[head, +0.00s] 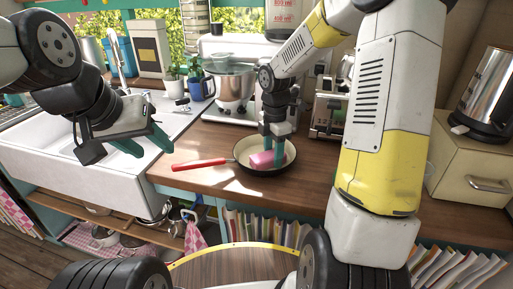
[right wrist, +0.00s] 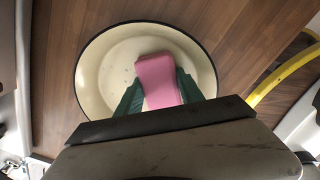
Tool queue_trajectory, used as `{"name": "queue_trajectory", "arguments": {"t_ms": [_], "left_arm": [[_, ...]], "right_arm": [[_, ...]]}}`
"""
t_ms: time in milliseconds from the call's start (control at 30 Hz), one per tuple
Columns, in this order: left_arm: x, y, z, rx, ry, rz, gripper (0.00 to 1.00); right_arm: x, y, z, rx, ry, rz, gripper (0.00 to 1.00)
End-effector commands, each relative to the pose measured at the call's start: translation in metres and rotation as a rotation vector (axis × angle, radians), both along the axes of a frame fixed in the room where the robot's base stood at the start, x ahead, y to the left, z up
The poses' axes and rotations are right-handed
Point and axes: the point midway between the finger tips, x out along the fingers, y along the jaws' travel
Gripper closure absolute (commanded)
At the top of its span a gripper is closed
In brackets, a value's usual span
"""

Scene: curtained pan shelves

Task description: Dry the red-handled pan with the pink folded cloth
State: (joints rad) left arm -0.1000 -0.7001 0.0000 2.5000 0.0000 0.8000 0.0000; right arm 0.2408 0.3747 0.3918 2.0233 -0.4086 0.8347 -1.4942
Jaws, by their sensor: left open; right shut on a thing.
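The red-handled pan (head: 282,168) sits on the wooden counter, with its red handle (head: 199,164) pointing left. Its cream inside (right wrist: 103,75) shows a few small dark specks in the right wrist view. The pink folded cloth (head: 261,159) is inside the pan and also shows in the right wrist view (right wrist: 157,80). My right gripper (head: 271,150) points down into the pan and is shut on the cloth, with a green finger on each side. My left gripper (head: 142,144) is open and empty, over the front of the sink, left of the pan and apart from the handle.
A white sink (head: 75,180) lies on the left. Books and curtained shelves are below the counter.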

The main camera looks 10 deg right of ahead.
Motion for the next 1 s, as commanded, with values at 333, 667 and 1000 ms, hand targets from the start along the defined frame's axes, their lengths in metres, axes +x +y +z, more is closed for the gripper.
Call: {"name": "queue_trajectory", "arguments": {"t_ms": [333,667,1000], "left_arm": [[0.0,0.0,0.0,0.0,0.0,0.0,0.52],[0.0,0.0,0.0,0.0,0.0,0.0,0.52],[0.0,0.0,0.0,0.0,0.0,0.0,0.52]], "right_arm": [[0.034,0.012,-0.001,0.003,-0.001,0.0,1.0],[0.064,0.023,-0.001,0.002,-0.002,0.0,1.0],[0.07,0.024,0.001,0.001,-0.002,-0.001,1.0]]}}
